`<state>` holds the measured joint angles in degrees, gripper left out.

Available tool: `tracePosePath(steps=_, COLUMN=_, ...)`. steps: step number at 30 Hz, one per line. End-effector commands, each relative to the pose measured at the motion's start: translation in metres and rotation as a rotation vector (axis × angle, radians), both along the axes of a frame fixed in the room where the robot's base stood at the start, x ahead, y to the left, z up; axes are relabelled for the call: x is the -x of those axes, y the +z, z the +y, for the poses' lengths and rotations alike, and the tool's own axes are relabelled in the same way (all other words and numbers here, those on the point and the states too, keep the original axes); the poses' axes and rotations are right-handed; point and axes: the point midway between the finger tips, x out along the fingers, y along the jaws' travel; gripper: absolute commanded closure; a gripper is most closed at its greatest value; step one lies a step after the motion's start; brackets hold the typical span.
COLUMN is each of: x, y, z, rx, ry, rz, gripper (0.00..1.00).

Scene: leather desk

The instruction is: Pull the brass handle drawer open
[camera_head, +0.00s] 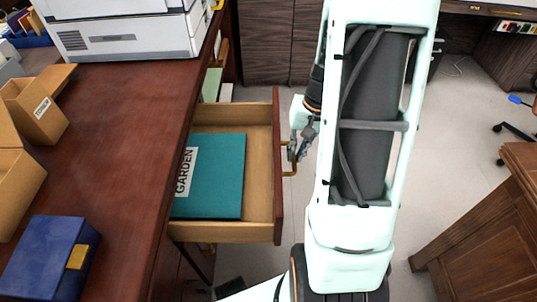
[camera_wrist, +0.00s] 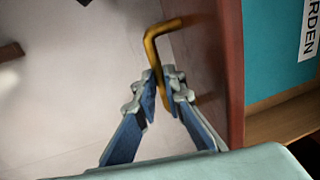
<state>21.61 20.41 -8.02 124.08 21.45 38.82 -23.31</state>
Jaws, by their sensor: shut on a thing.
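The drawer (camera_head: 260,190) is pulled out from under the desk, with its inside showing. It holds a teal book (camera_head: 218,190) with a white label reading GARDEN, which also shows in the wrist view (camera_wrist: 270,50). The brass handle (camera_head: 289,172) is on the drawer's reddish-brown front. In the wrist view the brass handle (camera_wrist: 152,48) runs down between the fingers of my gripper (camera_wrist: 160,95). My gripper is shut on it, just outside the drawer front (camera_wrist: 228,70). In the head view my gripper (camera_head: 298,145) is partly hidden behind my arm.
The desk top (camera_head: 135,130) is on the left, with a white printer (camera_head: 125,35), cardboard boxes (camera_head: 35,105) and a blue box (camera_head: 48,262). A wooden cabinet (camera_head: 490,235) stands at the lower right. The pale floor (camera_head: 450,130) right of my arm is largely clear.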

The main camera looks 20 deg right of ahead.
Motion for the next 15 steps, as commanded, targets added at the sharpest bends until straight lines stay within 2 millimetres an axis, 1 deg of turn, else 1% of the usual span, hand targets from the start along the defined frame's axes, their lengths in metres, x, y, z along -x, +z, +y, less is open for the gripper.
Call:
tracePosePath(steps=1, x=0.005, y=-0.002, z=-0.012, rx=0.000, ry=-0.006, rz=-0.001, gripper=1.00)
tracePosePath(steps=6, x=0.015, y=-0.001, z=-0.038, rx=0.000, ry=-0.004, rz=0.000, gripper=1.00)
tracePosePath(steps=9, x=0.020, y=-0.001, z=-0.049, rx=-0.001, ry=-0.003, rz=0.000, gripper=1.00)
tracePosePath(steps=15, x=0.024, y=0.000, z=-0.060, rx=0.000, ry=-0.001, rz=0.000, gripper=1.00)
